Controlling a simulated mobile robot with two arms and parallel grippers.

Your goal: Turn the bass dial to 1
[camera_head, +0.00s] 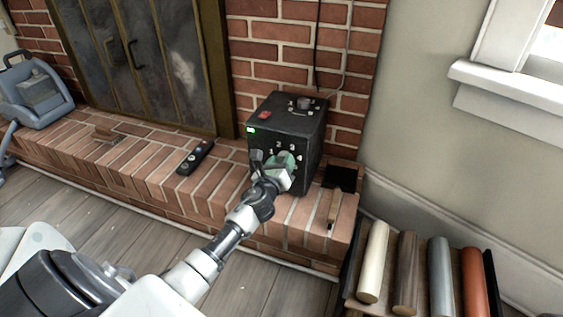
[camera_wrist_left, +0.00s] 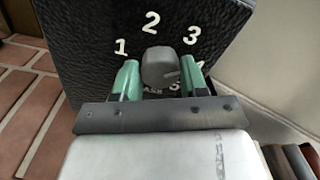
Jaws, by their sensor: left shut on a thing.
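The black speaker box (camera_head: 285,118) stands on the brick hearth, with a green light and white numbers on its front. The bass dial (camera_wrist_left: 160,67) is a grey round knob in the left wrist view, with the numbers 1, 2 and 3 around its upper side and others partly hidden at the lower right. My left gripper (camera_head: 284,162) is at the box front; its green fingers (camera_wrist_left: 159,72) are shut on the dial from both sides. The dial's pointer is not clear. The lettering below the dial is partly covered. My right gripper is not in view.
Another knob (camera_head: 304,103) and a red switch (camera_head: 265,115) are on the box top. A black remote (camera_head: 195,156) and a wooden-handled tool (camera_head: 334,208) lie on the hearth. A rack of coloured cylinders (camera_head: 408,268) stands at the lower right. A blue-grey machine (camera_head: 35,92) is far left.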

